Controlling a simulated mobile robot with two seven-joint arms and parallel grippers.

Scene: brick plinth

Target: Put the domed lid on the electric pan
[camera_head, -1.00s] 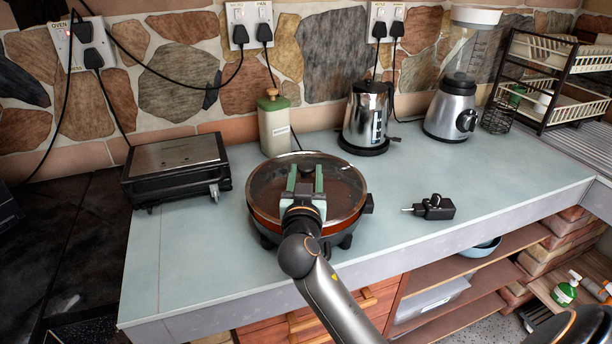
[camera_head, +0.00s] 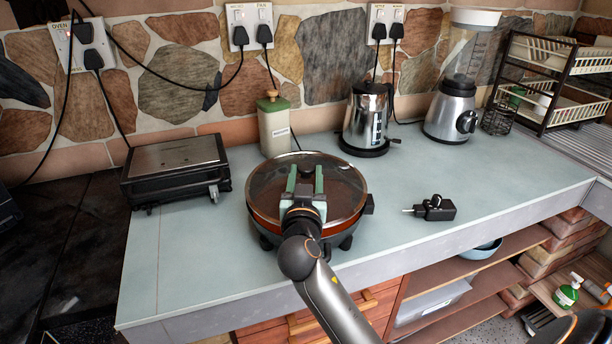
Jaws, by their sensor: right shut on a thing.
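The electric pan (camera_head: 263,228), with an orange-red side and a dark base, stands on the pale green counter. The domed lid (camera_head: 343,192), dark glass with a metal rim, lies over the pan's top and looks about level with its rim. Whether it rests fully on the rim all round I cannot tell. My right gripper (camera_head: 305,180) is over the middle of the lid and shut on it; its fingers hide the grasped part, probably the knob. My left gripper is not in view.
A black grill (camera_head: 176,170) stands to the left, a green-lidded canister (camera_head: 274,125) behind the pan. A kettle (camera_head: 367,118) and a blender (camera_head: 455,105) stand at the back. A black plug adapter (camera_head: 434,208) lies to the right. The counter's right part (camera_head: 510,180) is clear.

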